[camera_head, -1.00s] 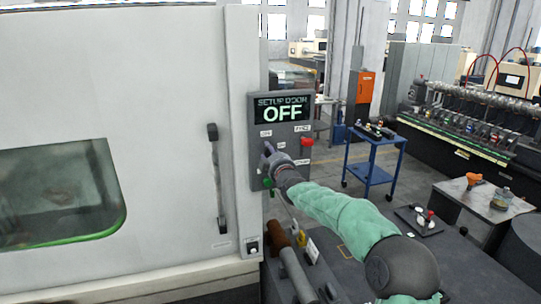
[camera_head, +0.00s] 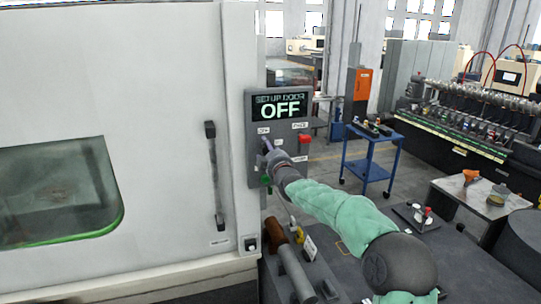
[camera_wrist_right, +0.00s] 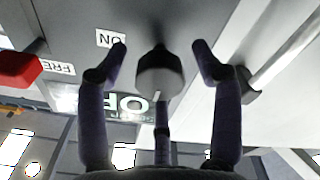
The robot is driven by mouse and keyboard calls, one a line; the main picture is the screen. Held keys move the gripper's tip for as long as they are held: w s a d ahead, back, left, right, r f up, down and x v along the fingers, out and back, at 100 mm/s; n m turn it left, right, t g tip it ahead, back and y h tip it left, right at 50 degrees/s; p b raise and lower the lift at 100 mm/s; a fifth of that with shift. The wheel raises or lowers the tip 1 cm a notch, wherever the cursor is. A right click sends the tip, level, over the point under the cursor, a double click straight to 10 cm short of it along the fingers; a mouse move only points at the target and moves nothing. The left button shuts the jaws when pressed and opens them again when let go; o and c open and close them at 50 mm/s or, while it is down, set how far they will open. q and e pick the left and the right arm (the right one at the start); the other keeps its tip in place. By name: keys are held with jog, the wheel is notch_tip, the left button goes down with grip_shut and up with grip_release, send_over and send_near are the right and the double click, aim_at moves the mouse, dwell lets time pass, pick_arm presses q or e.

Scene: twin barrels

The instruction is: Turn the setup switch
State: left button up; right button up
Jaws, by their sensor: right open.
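The control panel (camera_head: 304,133) stands at the edge of the white machine, with a screen (camera_head: 280,107) reading "SETUP DOOR OFF". My right gripper (camera_head: 268,148) reaches up to the panel's left side, just below a small label, and hides the switch there in the head view. In the right wrist view, the switch is a dark round knob (camera_wrist_right: 160,75) with a pale mark, near a label reading "ON". My right gripper (camera_wrist_right: 160,55) is open, with its fingers on either side of the knob and visible gaps between. My left gripper is out of view.
A red button (camera_head: 304,139) sits right of my gripper on the panel and shows in the right wrist view (camera_wrist_right: 18,70). The machine's door handle (camera_head: 215,175) is to the left. A blue cart (camera_head: 368,168) stands behind my right arm.

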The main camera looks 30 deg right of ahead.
jog(key=v, duration=1.2)
jog(key=shift+f, duration=0.15)
